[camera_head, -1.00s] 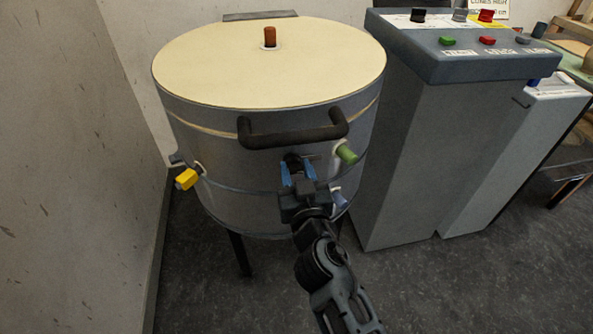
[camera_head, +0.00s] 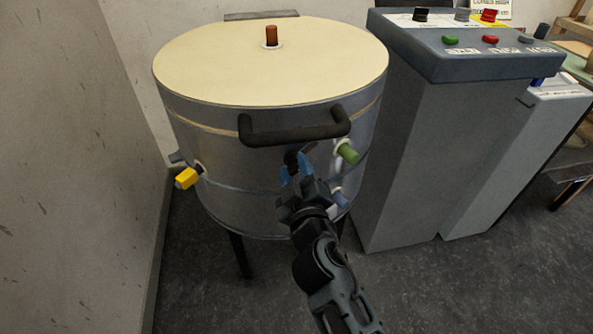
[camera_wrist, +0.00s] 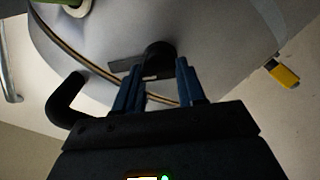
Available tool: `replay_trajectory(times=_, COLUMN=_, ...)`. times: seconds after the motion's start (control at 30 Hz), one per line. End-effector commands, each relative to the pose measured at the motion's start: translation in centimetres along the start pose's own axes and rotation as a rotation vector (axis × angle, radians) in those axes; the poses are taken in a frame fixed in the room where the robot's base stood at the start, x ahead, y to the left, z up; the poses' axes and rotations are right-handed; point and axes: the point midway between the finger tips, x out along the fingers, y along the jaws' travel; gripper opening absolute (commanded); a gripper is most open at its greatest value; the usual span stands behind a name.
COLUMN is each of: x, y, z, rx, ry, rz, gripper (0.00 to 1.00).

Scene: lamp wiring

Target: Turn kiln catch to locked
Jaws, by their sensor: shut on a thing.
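The kiln (camera_head: 225,130) is a grey metal drum with a cream lid, and its lid appears closed. The black kiln catch (camera_head: 293,158) is on its front wall, below the dark lid handle (camera_head: 295,134). My gripper (camera_head: 296,172) has blue fingers and is shut on the catch, rolled at a slant. In the wrist view, the catch (camera_wrist: 156,56) shows as a round black knob with a flat dark bar, between the ends of my fingers. The fingers partly hide it, and I cannot read any lock marking.
A green plug (camera_head: 347,152) sticks out right of the catch, and a bluish one (camera_head: 338,197) below it. A yellow peg (camera_head: 187,178) is on the kiln's left side. A grey control console (camera_head: 455,45) stands close on the right. A wall is at left.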

Motion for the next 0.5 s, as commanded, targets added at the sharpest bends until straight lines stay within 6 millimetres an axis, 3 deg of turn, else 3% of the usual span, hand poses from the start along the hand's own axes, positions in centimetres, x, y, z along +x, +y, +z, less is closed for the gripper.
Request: replay_trajectory(times=0.5, x=0.0, y=-0.31, z=-0.02, rx=-0.488, ry=-0.001, rz=-0.001, gripper=0.09)
